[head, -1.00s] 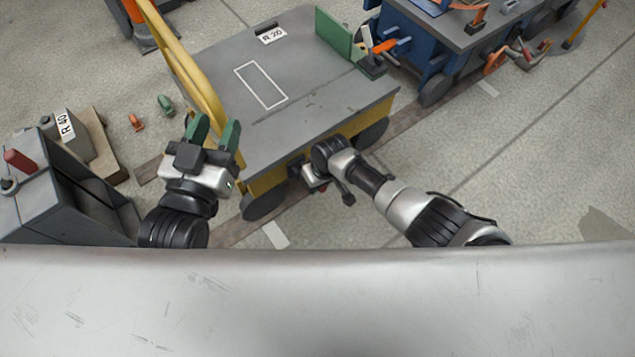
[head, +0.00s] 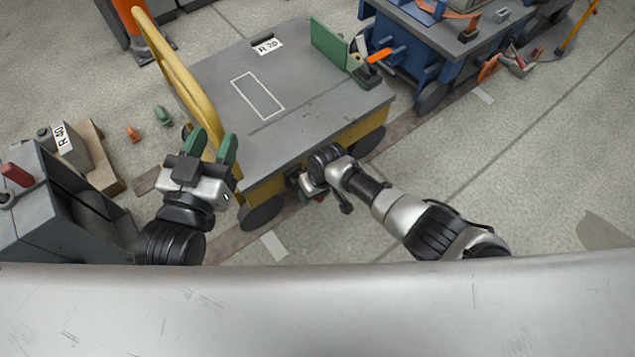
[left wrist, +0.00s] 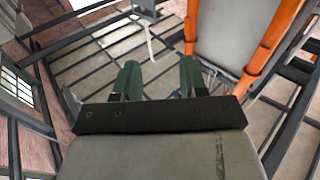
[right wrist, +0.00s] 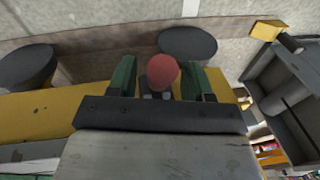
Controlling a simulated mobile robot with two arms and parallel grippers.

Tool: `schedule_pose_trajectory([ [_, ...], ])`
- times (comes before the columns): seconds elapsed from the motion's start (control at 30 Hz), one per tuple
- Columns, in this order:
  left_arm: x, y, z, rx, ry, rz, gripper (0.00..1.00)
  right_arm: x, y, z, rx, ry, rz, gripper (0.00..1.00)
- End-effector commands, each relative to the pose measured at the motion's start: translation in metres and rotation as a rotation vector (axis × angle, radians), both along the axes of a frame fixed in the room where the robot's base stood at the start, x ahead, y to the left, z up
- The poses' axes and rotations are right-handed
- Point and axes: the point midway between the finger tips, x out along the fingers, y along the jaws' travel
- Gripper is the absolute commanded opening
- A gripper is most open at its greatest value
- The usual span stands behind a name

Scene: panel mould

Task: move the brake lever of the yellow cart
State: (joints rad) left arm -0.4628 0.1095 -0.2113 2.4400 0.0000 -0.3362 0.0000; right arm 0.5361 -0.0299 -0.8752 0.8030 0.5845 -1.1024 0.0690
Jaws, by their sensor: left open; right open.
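The yellow cart (head: 290,100) has a grey deck, a yellow push bar (head: 180,75) at its left and dark wheels. A round red knob (right wrist: 163,71), apparently on the brake lever, shows at the cart's near side in the right wrist view. My right gripper (right wrist: 160,80) is open, with the knob between its fingers; I cannot tell whether they touch it. In the head view my right wrist hides most of the lever. My left gripper (head: 213,143) is open and empty near the cart's left end, in front of the push bar.
A blue cart (head: 430,50) stands at the back right. A grey bin-like box (head: 60,205) and a crate marked R 40 (head: 95,160) are at the left. An orange-handled lever (head: 379,55) is at the deck's right corner. Open floor lies at the right.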

Motion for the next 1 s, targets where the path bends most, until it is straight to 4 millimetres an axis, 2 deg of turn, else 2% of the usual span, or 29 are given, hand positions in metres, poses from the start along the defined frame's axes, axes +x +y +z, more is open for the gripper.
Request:
schedule_pose_trajectory([
  [0.27,-0.008,0.009,-0.033,0.070,0.272,0.019,0.43,0.000,-0.004,0.021,0.000,0.000,0.000,0.51],
  [0.47,-0.025,0.018,-0.060,0.125,0.505,0.033,0.43,0.000,-0.007,0.037,0.000,-0.001,0.000,0.51],
  [0.8,-0.070,0.037,-0.095,0.214,0.901,0.060,0.43,0.000,-0.013,0.067,-0.001,0.000,-0.001,0.51],
  [1.0,-0.102,0.049,-0.105,0.257,1.113,0.074,0.43,0.000,-0.017,0.086,0.000,0.000,-0.001,0.51],
])
